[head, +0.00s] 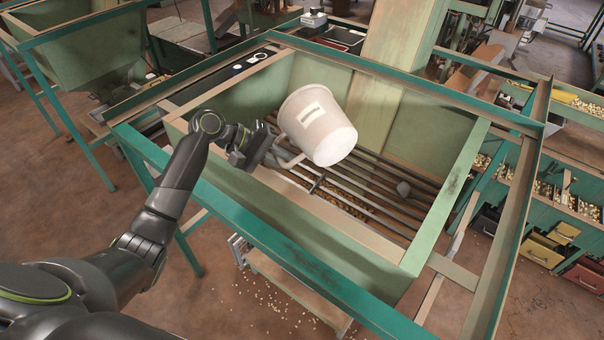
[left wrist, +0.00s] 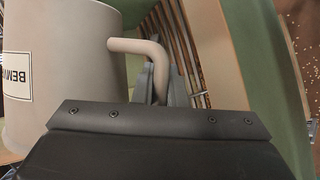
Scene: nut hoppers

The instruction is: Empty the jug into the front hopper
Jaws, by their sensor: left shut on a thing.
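My left gripper (head: 280,158) is shut on the jug's handle. In the left wrist view the jug (left wrist: 65,70) fills the left side, and the gripper (left wrist: 160,88) closes around its curved handle (left wrist: 150,48). Dark bars (head: 370,190) cross the hopper, with some nuts below them. No falling nuts show. My right gripper is not in view.
A teal frame (head: 270,255) surrounds the hopper. Another green hopper (head: 80,45) stands at the back left. Nuts are scattered on the floor in front. Bins of nuts and coloured drawers (head: 543,250) stand at the right.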

